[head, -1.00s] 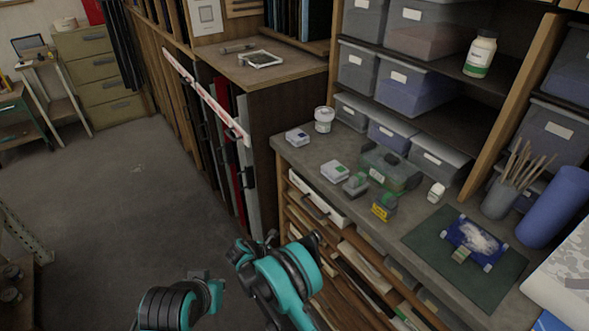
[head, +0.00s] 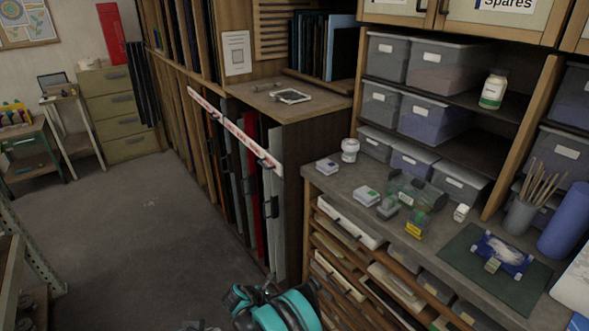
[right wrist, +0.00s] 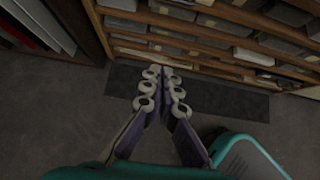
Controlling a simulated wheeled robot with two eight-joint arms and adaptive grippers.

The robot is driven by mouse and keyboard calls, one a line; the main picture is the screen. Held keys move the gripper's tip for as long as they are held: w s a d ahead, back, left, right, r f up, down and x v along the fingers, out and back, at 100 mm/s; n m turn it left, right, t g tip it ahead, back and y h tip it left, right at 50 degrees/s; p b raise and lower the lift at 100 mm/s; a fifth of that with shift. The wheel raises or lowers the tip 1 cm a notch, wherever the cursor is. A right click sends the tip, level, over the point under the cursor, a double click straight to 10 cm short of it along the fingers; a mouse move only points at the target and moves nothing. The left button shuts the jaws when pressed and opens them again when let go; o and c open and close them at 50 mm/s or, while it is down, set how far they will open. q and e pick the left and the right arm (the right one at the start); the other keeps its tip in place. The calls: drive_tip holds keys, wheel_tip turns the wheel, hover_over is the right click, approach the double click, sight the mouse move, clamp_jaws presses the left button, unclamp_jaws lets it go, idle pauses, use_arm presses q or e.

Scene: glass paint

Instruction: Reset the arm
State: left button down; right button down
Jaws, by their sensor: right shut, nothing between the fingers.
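My right gripper (right wrist: 163,76) shows in the right wrist view with its finger pads together and nothing between them. It hangs over the dark floor strip in front of the wooden shelf unit (right wrist: 215,38), apart from it. In the head view only the teal and black links of my right arm show at the bottom centre, left of the workbench (head: 335,184); its fingers are hidden there. A small grey tip of my other arm shows at the bottom edge. My left gripper is out of view.
The bench holds a green mat (head: 515,287), a clear green-tinted box (head: 416,190), a white jar (head: 349,150) and a brush cup (head: 519,215). A sheet rack (head: 265,200) stands left of the bench. Open floor (head: 120,240) lies at left.

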drive_tip(key=s+d+r+m+y, duration=0.25)
drive_tip(key=d+r+m, duration=0.3)
drive_tip(key=r, duration=0.65)
drive_tip(key=s+d+r+m+y, duration=0.1)
drive_tip(key=s+d+r+m, duration=0.35)
drive_tip(key=r, duration=0.85)
drive_tip(key=s+d+r+m+y, duration=0.1)
drive_tip(key=s+d+r+m, duration=0.1)
drive_tip(key=s+m, duration=0.3)
drive_tip(key=s+d+r+m+t+y, duration=0.1)
drive_tip(key=s+d+r+m, duration=0.1)
drive_tip(key=s+d+m, duration=0.3)
drive_tip(key=s+d+r+m+t+y, duration=0.1)
drive_tip(key=s+d+m, duration=0.3)
drive_tip(key=s, duration=0.7)
drive_tip(key=shift+r+m+y, duration=0.35)
drive_tip(key=shift+r+m, duration=0.25)
drive_tip(key=shift+r, duration=0.05)
